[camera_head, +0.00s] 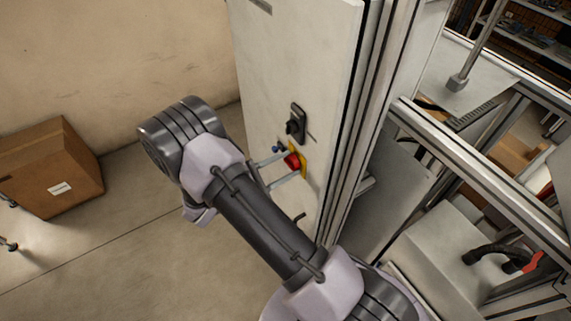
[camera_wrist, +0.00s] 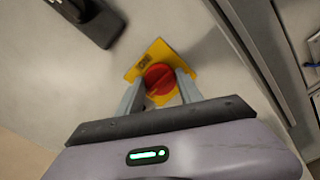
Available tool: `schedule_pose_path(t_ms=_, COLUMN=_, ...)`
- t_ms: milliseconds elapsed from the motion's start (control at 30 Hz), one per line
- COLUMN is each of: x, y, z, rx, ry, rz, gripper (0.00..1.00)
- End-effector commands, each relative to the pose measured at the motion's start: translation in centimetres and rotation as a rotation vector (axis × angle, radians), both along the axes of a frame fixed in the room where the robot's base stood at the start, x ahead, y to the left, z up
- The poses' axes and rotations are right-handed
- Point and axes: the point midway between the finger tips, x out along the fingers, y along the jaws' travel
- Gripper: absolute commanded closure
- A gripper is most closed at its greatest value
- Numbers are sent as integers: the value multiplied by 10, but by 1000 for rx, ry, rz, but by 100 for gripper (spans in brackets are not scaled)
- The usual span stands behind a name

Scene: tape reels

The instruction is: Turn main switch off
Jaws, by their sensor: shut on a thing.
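The main switch is a red rotary knob (camera_head: 292,161) on a yellow plate (camera_head: 303,161), mounted on the pale cabinet door (camera_head: 290,60). In the wrist view the red knob (camera_wrist: 159,79) sits between my two fingers, and the yellow plate (camera_wrist: 150,60) is tilted. A ridge runs across the knob's face at a slant. My gripper (camera_wrist: 160,88) is shut on the knob, one finger on each side. In the head view my gripper (camera_head: 281,171) reaches the door from the left. The lower part of the knob is close to my gripper's body.
A black door handle (camera_head: 296,122) is just above the switch and also shows in the wrist view (camera_wrist: 90,15). A metal frame (camera_head: 480,155) stands to the right of the cabinet.

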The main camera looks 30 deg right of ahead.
Motion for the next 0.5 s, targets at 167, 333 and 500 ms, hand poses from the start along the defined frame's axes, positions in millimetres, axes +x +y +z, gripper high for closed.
schedule_pose_path(t_ms=167, x=0, y=0, z=0, rx=0, ry=3, rz=0, gripper=98)
schedule_pose_path(t_ms=333, x=0, y=0, z=0, rx=0, ry=3, rz=0, gripper=98)
schedule_pose_path(t_ms=500, x=0, y=0, z=0, rx=0, ry=2, rz=0, gripper=35)
